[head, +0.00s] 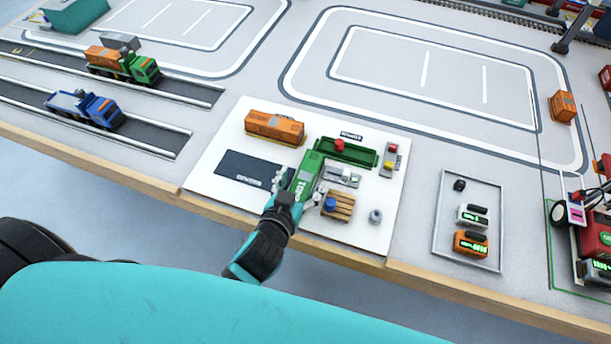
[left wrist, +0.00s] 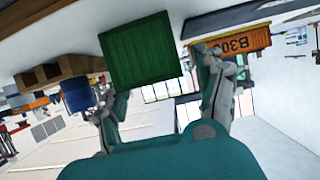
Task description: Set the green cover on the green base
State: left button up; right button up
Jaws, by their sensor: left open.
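The green cover (head: 307,172), a long box with white lettering, is on or just above the white board, left of the green base. The green base (head: 358,154) is an open green tray with a red piece at its left end. My left gripper (head: 298,193) is open, its fingers on either side of the cover's near end. In the left wrist view the cover's ribbed green end (left wrist: 140,52) shows between and beyond the open fingertips (left wrist: 152,80). I cannot tell whether the fingers touch it. My right gripper is not in view.
On the board (head: 225,140) are an orange container (head: 274,126), a dark rectangle (head: 240,169), grey parts (head: 341,174) and a wooden pallet (head: 338,205) with a blue drum (head: 330,204), close to my gripper. A framed tray (head: 440,225) lies to the right.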

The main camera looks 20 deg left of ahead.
aim_at(304, 180)
pick_arm(q)
jog(key=x, duration=0.2)
jog(key=shift+w+f, duration=0.1)
jog(key=shift+w, duration=0.25)
jog(key=shift+w+f, duration=0.15)
jog(key=shift+w, duration=0.15)
jog(key=shift+s, duration=0.1)
jog(key=shift+c, duration=0.2)
jog(key=c, duration=1.3)
notch_tip(304, 180, up, 9)
jog(key=shift+f+p, duration=0.25)
jog(key=shift+p, duration=0.4)
jog(key=a+r, duration=0.2)
jog(key=r, duration=0.1)
jog(key=a+r, duration=0.1)
jog(key=r, duration=0.2)
jog(key=a+r, duration=0.2)
jog(key=r, duration=0.1)
jog(key=shift+s+a+r, duration=0.2)
jog(key=shift+a+r, duration=0.15)
jog(key=shift+r, duration=0.05)
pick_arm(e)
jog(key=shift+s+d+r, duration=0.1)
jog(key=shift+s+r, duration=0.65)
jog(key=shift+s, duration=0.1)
